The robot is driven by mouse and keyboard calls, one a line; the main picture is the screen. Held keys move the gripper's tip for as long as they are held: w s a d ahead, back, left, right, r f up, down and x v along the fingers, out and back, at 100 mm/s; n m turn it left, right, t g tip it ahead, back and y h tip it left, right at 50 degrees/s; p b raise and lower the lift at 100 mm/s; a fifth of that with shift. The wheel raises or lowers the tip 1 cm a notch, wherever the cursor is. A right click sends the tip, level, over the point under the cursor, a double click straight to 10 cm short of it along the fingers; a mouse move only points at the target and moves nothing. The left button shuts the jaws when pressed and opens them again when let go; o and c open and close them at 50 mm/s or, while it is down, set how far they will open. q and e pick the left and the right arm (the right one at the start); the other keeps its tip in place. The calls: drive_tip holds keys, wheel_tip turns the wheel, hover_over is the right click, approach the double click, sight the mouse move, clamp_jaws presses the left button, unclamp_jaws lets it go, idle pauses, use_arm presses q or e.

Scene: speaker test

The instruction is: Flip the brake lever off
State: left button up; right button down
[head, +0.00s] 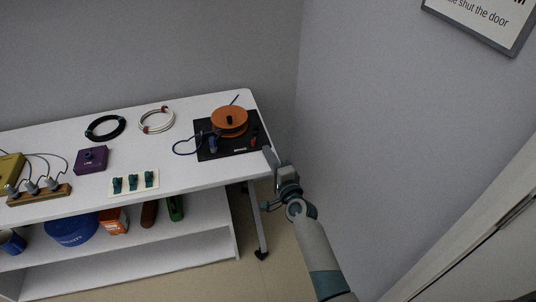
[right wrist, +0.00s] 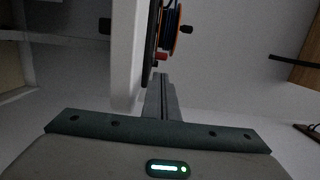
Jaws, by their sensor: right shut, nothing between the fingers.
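A black board (head: 222,152) lies at the right end of the white table. It carries an orange cable reel (head: 229,121) and a small red part (head: 253,141) at its right side, which may be the brake lever; its position is too small to read. In the right wrist view the red part (right wrist: 161,56) shows just beyond my fingers, with the dark and orange reel (right wrist: 172,30) behind it. My right gripper (head: 267,150) is shut and empty, at the table's right edge beside the board. It seems apart from the red part. My left gripper is out of view.
The white table (head: 200,182) also holds a purple box (head: 91,160), a white plate with teal switches (head: 133,183), black and white cable coils and a plug strip. A shelf below holds a blue bowl (head: 71,228) and other items. A wall stands at right.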

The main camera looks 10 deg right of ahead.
drive_tip(key=s+a, duration=0.4)
drive_tip(key=s, duration=0.4)
drive_tip(key=shift+s+a, duration=0.3)
drive_tip(key=shift+s, duration=0.1)
drive_tip(key=shift+f, duration=0.1)
drive_tip(key=s+f+n+g, duration=0.3)
drive_tip(key=s+f+n, duration=0.3)
drive_tip(key=f, duration=0.7)
drive_tip(key=s+f+n+g, duration=0.35)
drive_tip(key=s+f, duration=0.35)
drive_tip(key=f, duration=0.6)
drive_tip(key=s+d+f+n+g, duration=0.2)
drive_tip(key=s+d+f+n, duration=0.1)
drive_tip(key=s+f, duration=0.6)
drive_tip(key=s+d+f+n+g+h, duration=0.1)
drive_tip(key=s+d+f+n+g, duration=0.2)
drive_tip(key=s+f+n, duration=0.3)
drive_tip(key=s+f, duration=0.3)
drive_tip(key=s, duration=0.4)
drive_tip(key=shift+s+r, duration=0.1)
